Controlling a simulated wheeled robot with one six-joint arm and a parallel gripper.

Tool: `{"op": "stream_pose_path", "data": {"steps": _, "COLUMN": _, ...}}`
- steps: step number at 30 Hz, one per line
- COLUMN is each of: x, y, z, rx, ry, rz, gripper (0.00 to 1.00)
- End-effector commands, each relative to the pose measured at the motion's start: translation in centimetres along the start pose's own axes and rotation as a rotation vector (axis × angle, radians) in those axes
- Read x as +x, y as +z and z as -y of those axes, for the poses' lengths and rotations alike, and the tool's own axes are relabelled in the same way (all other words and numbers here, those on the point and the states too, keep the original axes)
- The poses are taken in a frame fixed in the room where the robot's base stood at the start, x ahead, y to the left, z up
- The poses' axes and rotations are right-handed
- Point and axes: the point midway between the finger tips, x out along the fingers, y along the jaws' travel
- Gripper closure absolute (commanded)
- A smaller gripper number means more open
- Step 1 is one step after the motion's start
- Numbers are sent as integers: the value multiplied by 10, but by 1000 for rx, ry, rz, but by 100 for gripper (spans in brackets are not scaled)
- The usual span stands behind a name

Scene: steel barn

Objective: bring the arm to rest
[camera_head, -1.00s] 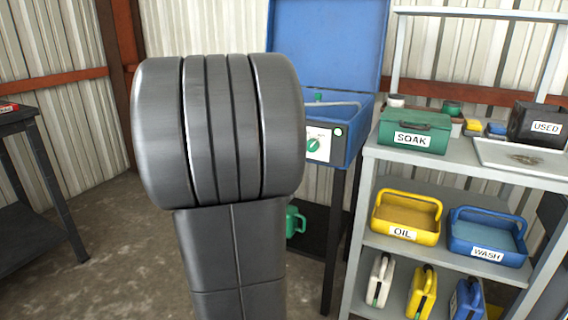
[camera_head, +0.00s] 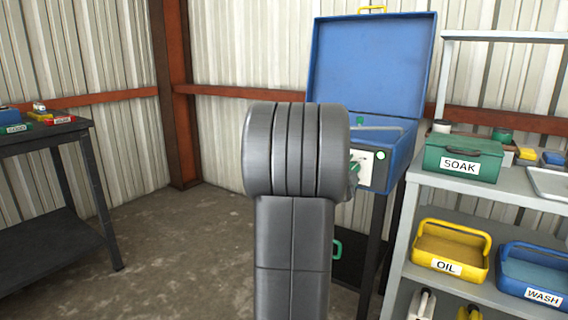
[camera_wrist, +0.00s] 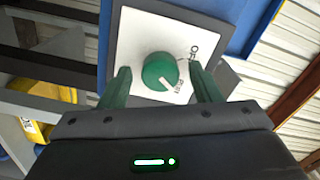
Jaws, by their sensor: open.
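My arm stands in the middle of the head view, its dark grey rounded joint facing the camera. In the wrist view my gripper (camera_wrist: 160,69) is open, with its two green fingers spread. A green knob (camera_wrist: 158,70) on a white plate (camera_wrist: 128,42) appears between the fingers, with clear gaps on both sides. The knob has a white mark; the plate reads OFF beside it, and another word is hard to read. In the head view the white plate (camera_head: 361,165) on the blue lidded washer (camera_head: 400,163) is partly hidden by my arm.
On the right, a grey shelf (camera_head: 400,262) holds a green SOAK box (camera_head: 461,166), a yellow OIL tote (camera_head: 450,262) and a blue WASH tote (camera_head: 538,283). A dark table (camera_head: 50,138) stands at left. Bare concrete floor (camera_head: 180,250) lies between.

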Motion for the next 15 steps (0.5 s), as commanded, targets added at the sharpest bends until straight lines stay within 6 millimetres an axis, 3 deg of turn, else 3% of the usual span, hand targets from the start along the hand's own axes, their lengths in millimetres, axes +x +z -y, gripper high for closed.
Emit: {"op": "stream_pose_path", "data": {"steps": 15, "x": -9, "y": 0, "z": 1, "rx": 1, "ry": -1, "rz": 1, "gripper": 43}}
